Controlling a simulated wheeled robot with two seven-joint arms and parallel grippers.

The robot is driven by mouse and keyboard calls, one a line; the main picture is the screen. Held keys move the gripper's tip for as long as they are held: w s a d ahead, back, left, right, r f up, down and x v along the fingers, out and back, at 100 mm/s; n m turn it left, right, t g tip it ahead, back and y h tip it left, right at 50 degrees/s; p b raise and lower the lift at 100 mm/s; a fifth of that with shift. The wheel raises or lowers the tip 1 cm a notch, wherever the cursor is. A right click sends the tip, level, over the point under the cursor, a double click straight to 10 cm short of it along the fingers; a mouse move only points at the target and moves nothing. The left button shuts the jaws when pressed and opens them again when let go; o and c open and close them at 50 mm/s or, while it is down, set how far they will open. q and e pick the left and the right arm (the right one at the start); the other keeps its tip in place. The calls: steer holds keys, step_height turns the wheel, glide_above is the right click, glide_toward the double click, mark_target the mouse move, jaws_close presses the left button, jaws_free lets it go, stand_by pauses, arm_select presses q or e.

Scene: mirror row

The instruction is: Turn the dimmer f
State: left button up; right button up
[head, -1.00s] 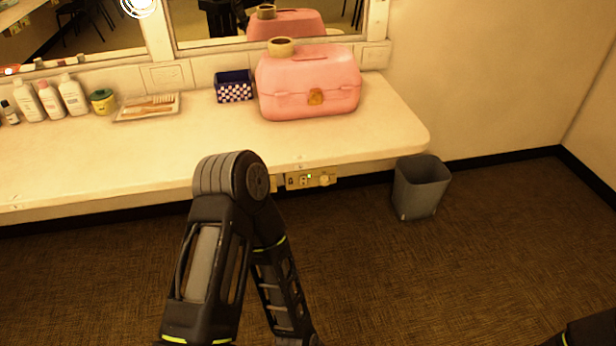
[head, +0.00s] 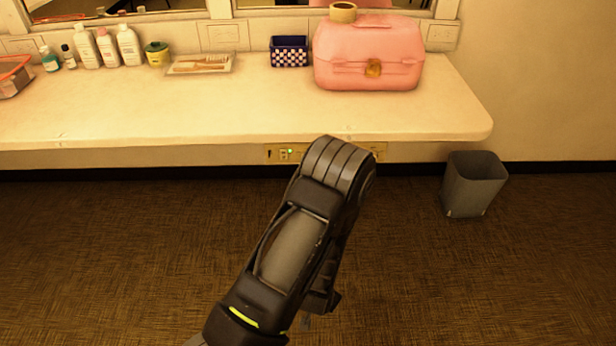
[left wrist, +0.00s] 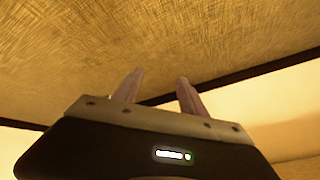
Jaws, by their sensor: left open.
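In the head view a brass-coloured control panel (head: 285,154) with a small green light is set in the front face of the counter. My arm covers its middle, and no dimmer knob shows clearly now; I cannot read any label. In the left wrist view my left gripper (left wrist: 158,85) is open, its two fingers apart with nothing between them. It faces carpet and a wall, and no dimmer shows there. In the head view my left arm's elbow stands before the panel, and its gripper is hidden. My right gripper is not in view.
The counter (head: 180,115) has a rounded right corner. On it stand a pink case (head: 350,55), a checkered box (head: 289,52), a tray (head: 200,65) and several bottles. A grey bin (head: 473,183) stands on the floor at right. The carpet (head: 110,250) is clear.

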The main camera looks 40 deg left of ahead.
arm_select(q)
steer(key=w+a+r+m+t+y+b, duration=0.2)
steer(key=w+a+r+t+y+b, duration=0.3)
steer(key=w+a, duration=0.65)
steer(key=w+a+r+m+t+y, duration=0.1)
steer(key=w+a+r, duration=0.1)
steer(key=r, duration=0.5)
steer(key=w+a+r+m+t+y+b, duration=0.1)
steer(key=w+a+r+t+y, duration=0.1)
steer(key=r, duration=0.5)
steer(key=shift+w+a+t, duration=0.3)
steer(key=shift+w, duration=0.15)
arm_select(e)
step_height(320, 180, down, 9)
arm_select(q)
steer(key=shift+w+a, duration=0.1)
steer(key=b+x, duration=0.1)
steer(key=x, duration=0.6)
steer(key=shift+w+a, duration=0.15)
steer(key=shift+a, duration=0.05)
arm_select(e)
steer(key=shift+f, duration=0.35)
